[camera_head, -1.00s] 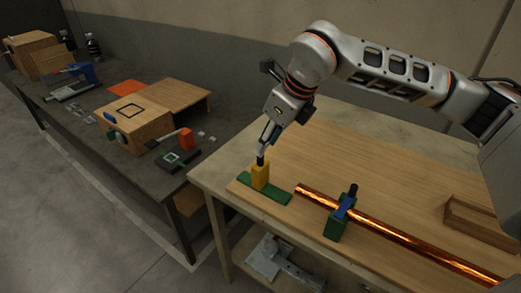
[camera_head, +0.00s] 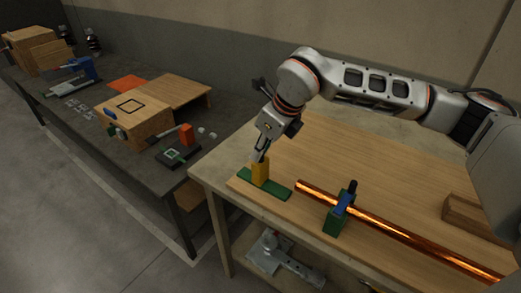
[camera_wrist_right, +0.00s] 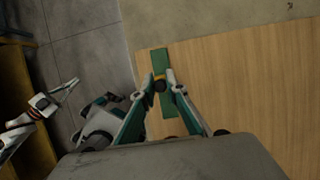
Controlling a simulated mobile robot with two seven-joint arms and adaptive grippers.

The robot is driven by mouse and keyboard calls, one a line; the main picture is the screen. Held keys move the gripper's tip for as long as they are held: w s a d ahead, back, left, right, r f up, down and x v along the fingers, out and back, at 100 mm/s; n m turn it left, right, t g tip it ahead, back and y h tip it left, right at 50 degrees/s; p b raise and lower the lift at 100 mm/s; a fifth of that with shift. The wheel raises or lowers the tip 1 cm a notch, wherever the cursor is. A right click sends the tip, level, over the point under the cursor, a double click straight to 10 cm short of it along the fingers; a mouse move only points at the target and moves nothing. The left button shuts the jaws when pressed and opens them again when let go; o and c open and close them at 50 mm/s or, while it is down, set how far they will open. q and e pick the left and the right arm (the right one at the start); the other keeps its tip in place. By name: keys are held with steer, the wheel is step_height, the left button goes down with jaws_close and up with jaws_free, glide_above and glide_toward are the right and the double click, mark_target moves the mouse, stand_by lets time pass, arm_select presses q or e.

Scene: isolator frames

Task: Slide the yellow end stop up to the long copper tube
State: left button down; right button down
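The yellow end stop (camera_head: 260,171) stands upright on a green strip (camera_head: 277,191) at the left front corner of the wooden board. My right gripper (camera_head: 261,155) is over it, pointing down. In the right wrist view its fingertips (camera_wrist_right: 160,78) come together on both sides of the end stop (camera_wrist_right: 160,75) and look shut on it. The long copper tube (camera_head: 400,234) lies to the right, its near end apart from the end stop. A white arm end with an orange ring, seemingly my left gripper (camera_wrist_right: 68,90), shows low at the left; its finger opening is unclear.
A green and blue clamp (camera_head: 338,213) with a black knob holds the tube. A wooden tray (camera_head: 470,215) lies at the right. The dark bench (camera_head: 75,125) on the left carries boxes and tools. The board between end stop and tube end is clear.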

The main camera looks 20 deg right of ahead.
steer(key=shift+s+d, duration=0.35)
steer(key=s+d+b, duration=0.2)
steer(key=s+d, duration=0.3)
steer(key=s, duration=0.2)
steer(key=shift+d, duration=0.2)
steer(key=c, duration=2)
jaws_free()
